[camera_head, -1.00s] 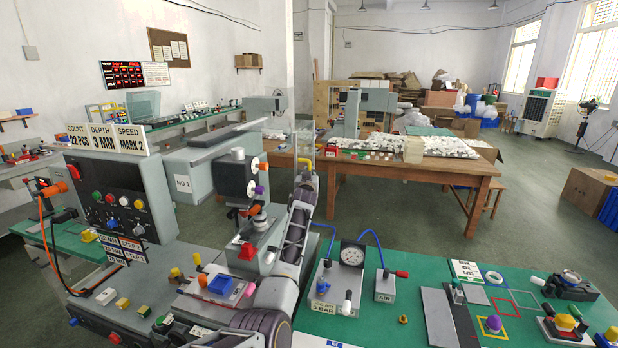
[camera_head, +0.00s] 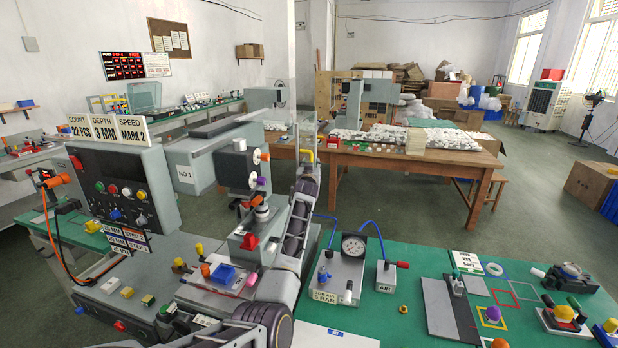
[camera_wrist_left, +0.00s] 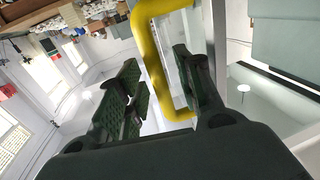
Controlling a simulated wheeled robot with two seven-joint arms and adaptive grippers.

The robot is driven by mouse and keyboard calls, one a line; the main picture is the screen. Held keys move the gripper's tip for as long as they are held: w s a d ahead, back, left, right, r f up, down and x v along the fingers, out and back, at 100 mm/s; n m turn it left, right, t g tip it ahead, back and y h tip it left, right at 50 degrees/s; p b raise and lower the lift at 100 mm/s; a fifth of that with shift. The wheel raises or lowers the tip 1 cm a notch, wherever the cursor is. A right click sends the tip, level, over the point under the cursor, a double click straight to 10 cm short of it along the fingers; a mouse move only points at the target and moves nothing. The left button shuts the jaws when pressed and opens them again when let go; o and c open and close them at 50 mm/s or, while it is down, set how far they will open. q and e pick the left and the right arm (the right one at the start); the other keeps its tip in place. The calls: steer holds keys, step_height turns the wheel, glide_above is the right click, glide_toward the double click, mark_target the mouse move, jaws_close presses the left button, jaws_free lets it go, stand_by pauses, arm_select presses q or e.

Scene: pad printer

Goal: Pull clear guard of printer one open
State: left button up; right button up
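Printer one, the grey machine labelled NO 1 (camera_head: 185,175), stands left of centre in the head view. Its clear guard (camera_head: 308,128) is a thin see-through panel, hard to make out, with a yellow handle (camera_head: 307,153) low on it. My left arm rises from the bottom edge to this handle. In the left wrist view my left gripper (camera_wrist_left: 162,95) is open, its dark green finger pads on either side of the yellow handle bar (camera_wrist_left: 152,55). A gap shows beside the bar, so the fingers are not closed on it. My right gripper is not in view.
A control box (camera_head: 125,190) with knobs and a COUNT/DEPTH/SPEED sign stands at left. A green bench (camera_head: 410,310) with a pressure gauge (camera_head: 354,246) and small fixtures lies at right. A wooden table (camera_head: 400,160) stands behind. Open floor (camera_head: 545,190) lies to the right.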

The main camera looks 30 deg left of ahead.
arm_select(q)
steer(key=v, duration=1.1)
steer(key=shift+s, duration=0.15)
stand_by(0.5)
steer(key=shift+d, duration=0.1)
stand_by(0.3)
